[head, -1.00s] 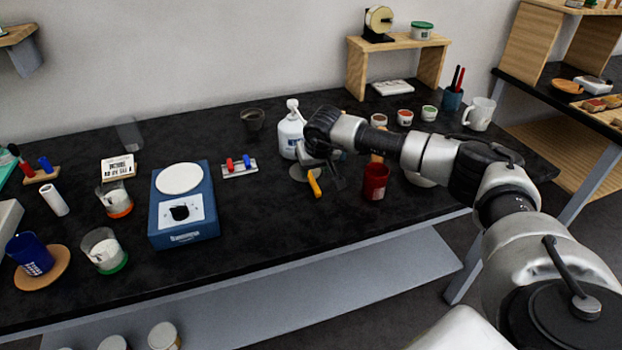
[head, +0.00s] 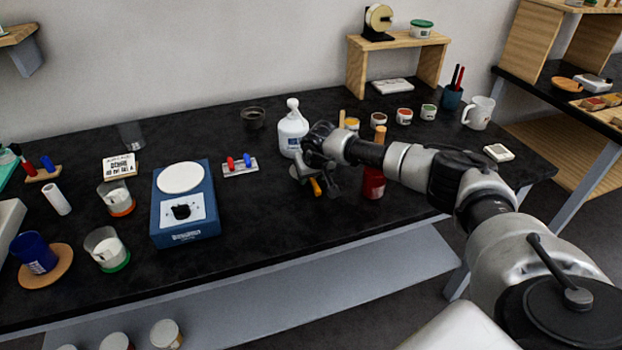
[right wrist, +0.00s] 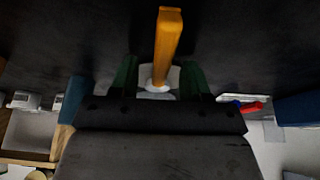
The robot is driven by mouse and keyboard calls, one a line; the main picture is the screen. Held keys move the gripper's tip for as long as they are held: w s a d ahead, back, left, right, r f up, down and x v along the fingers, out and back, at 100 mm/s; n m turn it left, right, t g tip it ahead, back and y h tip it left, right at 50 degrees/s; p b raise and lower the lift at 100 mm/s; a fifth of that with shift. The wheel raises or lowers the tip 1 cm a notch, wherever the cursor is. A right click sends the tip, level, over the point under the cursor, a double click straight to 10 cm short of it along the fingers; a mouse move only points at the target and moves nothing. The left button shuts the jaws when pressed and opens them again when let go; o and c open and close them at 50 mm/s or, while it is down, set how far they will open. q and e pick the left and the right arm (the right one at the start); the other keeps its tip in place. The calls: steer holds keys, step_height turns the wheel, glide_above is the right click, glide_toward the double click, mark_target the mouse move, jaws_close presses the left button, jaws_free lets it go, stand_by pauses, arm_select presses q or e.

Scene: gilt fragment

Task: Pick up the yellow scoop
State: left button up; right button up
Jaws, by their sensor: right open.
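The yellow scoop (head: 316,187) lies on the black bench, in front of the white pump bottle (head: 292,130). My right gripper (head: 321,180) is right at it and hides part of it in the head view. In the right wrist view the scoop's orange-yellow handle (right wrist: 168,45) shows between the two dark fingers of my open right gripper (right wrist: 158,75). The fingers look apart from the handle on both sides. I cannot tell how far above the bench they are. My left gripper is not in view.
The bench front between scale and scoop is clear.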

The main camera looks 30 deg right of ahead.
steer(key=shift+f, duration=0.1)
jaws_close()
